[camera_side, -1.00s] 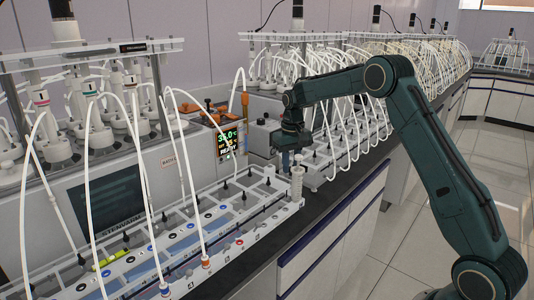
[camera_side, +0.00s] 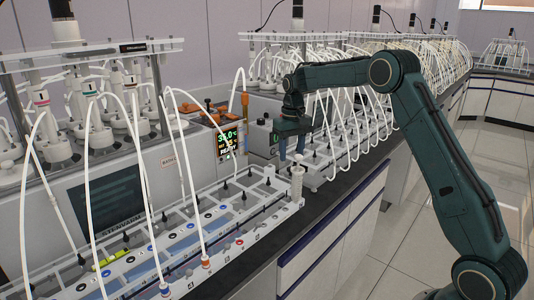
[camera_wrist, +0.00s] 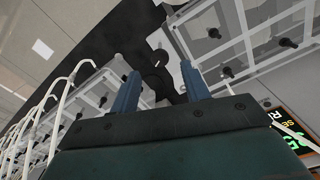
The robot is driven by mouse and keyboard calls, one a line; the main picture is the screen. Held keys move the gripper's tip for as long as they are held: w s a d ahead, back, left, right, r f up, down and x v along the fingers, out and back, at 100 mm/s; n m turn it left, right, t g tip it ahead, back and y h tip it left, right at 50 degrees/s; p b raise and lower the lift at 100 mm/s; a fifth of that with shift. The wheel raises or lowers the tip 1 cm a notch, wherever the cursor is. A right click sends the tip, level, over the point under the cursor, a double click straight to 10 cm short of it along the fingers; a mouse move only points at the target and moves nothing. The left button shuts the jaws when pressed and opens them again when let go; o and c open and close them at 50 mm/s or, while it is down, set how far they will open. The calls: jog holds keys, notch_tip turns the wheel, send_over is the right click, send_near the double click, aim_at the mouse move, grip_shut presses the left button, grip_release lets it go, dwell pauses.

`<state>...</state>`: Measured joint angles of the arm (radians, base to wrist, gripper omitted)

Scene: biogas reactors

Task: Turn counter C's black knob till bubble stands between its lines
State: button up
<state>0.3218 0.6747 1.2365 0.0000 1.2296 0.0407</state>
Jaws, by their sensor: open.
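My gripper (camera_side: 291,156) is open, pointing down above the right end of the white counter tray (camera_side: 262,232) in the side view. In the wrist view its two blue fingers (camera_wrist: 160,71) are spread apart. A dark round part, perhaps the black knob (camera_wrist: 160,57), shows between and beyond the fingertips; no contact is visible. A pale ribbed upright post (camera_side: 297,181) stands at the tray's right end, just below my gripper. A yellow-green vial, perhaps the bubble level (camera_side: 110,257), lies at the tray's left part; its bubble and lines are too small to read. No letter C is readable.
White tubes (camera_side: 153,200) arch over the near tray. A second tray with several tubes (camera_side: 345,150) stands close behind my gripper. A grey box with a lit display (camera_side: 228,141) stands to the left. The dark bench edge (camera_side: 320,205) runs along the right, with open floor beyond.

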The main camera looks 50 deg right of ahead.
notch_tip(320, 180, up, 10)
jog(key=shift+f, duration=0.25)
dwell(0.5)
jog(key=s+a+r+n+t, duration=0.1)
jog(key=s+a+r, duration=0.3)
jog(key=s+a, duration=0.3)
jog(key=s+a+r+n+t, duration=0.15)
jog(key=s+a+r, duration=0.25)
jog(key=s, duration=0.5)
jog(key=s+a+f+n+t, duration=0.1)
jog(key=s+a+f, duration=0.2)
jog(key=s, duration=0.6)
jog(key=s+a+f+t, duration=0.2)
jog(key=s+f, duration=0.3)
jog(key=s, duration=0.5)
jog(key=shift+a+n, duration=0.35)
jog(key=shift+a, duration=0.45)
